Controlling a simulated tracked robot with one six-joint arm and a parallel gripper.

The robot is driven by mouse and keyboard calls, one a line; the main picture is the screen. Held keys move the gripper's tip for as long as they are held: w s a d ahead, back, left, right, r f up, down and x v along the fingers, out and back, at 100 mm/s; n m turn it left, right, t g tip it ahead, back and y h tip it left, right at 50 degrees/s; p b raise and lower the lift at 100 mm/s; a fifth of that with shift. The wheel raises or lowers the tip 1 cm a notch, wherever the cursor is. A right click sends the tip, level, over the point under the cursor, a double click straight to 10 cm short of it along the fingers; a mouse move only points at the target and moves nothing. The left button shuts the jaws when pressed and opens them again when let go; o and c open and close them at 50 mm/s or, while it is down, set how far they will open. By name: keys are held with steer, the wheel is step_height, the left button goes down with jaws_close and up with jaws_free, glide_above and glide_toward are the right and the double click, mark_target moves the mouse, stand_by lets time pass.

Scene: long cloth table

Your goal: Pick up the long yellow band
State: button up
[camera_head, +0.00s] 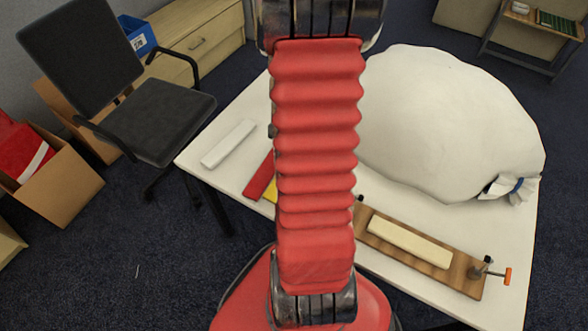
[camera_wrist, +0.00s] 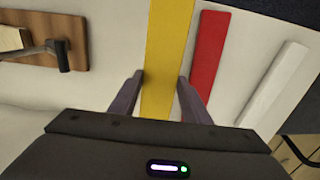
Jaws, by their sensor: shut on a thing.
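The long yellow band (camera_wrist: 168,38) runs up from between my fingers to the top edge in the wrist view. My gripper (camera_wrist: 160,77) is shut on it, one finger at each side. In the head view only a small yellow piece (camera_head: 271,192) shows beside my red arm sleeve, which hides the rest and my gripper. I cannot tell whether the band is clear of the table.
A red band (camera_wrist: 209,50) lies right of the yellow one, and a white bar (camera_wrist: 272,85) farther right. A wooden board with a clamp (camera_head: 425,250) and a large white sack (camera_head: 450,120) are on the white table (camera_head: 520,270). A black chair (camera_head: 150,115) stands left.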

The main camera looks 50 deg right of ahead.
steer(key=shift+r, duration=1.4)
steer(key=w+a+r+n, duration=0.2)
steer(key=w+r, duration=0.2)
steer(key=w, duration=0.4)
steer(key=w+a+r+n, duration=0.2)
steer(key=w+r, duration=0.1)
steer(key=w, duration=0.5)
steer(key=w+a+r+n, duration=0.3)
steer(key=w+r, duration=0.1)
steer(key=w, duration=0.3)
steer(key=w+a+r+n, duration=0.3)
steer(key=w+a+r, duration=0.3)
steer(key=a, duration=0.5)
steer(key=w+a+r+n, duration=0.3)
steer(key=w+a+r, duration=0.4)
steer(key=a, duration=0.4)
steer(key=shift+w+a, duration=0.35)
steer(key=shift+w, duration=0.35)
steer(key=shift+r, duration=0.1)
